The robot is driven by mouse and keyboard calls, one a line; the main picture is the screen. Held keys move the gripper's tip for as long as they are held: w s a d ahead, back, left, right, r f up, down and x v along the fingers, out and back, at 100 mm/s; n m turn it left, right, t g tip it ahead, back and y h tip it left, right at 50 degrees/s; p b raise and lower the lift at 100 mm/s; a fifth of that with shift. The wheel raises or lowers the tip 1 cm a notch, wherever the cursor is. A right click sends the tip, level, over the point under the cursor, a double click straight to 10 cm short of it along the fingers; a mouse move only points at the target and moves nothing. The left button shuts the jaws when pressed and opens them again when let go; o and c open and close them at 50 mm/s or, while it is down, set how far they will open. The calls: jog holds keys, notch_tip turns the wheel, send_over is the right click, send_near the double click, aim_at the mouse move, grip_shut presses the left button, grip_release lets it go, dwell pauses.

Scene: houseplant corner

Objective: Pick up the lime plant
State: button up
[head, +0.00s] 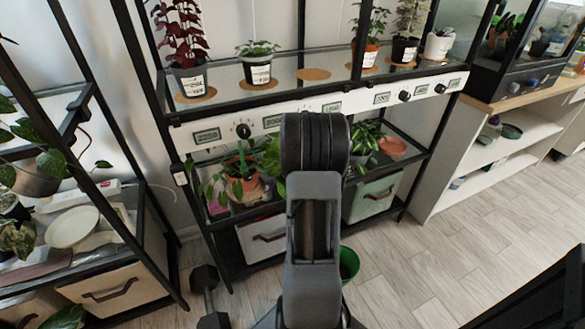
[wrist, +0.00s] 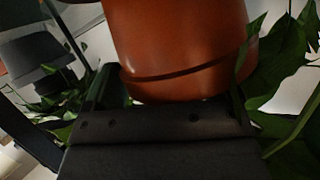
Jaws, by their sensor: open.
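A terracotta pot (wrist: 185,45) fills the upper middle of the wrist view, close in front of my gripper (wrist: 172,98). The gripper is open, with a dark finger at the pot's lower left; the other finger is hard to make out. Green leaves hang right of the pot. In the head view my arm hides the gripper and part of the lower shelf. A leafy green plant (head: 270,155) shows there just left of the arm, beside a terracotta pot (head: 243,188). I cannot tell for certain which plant is the lime one.
The upper shelf (head: 330,90) holds several potted plants on cork mats; one mat (head: 313,74) is bare. A leafy plant (head: 365,138) and a terracotta dish (head: 392,147) stand right of my arm on the lower shelf. Black rack posts frame the shelves.

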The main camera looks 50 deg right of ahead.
jog(key=shift+c, duration=0.2)
jog(key=c, duration=1)
jog(key=shift+c, duration=0.7)
jog(key=shift+r, duration=0.25)
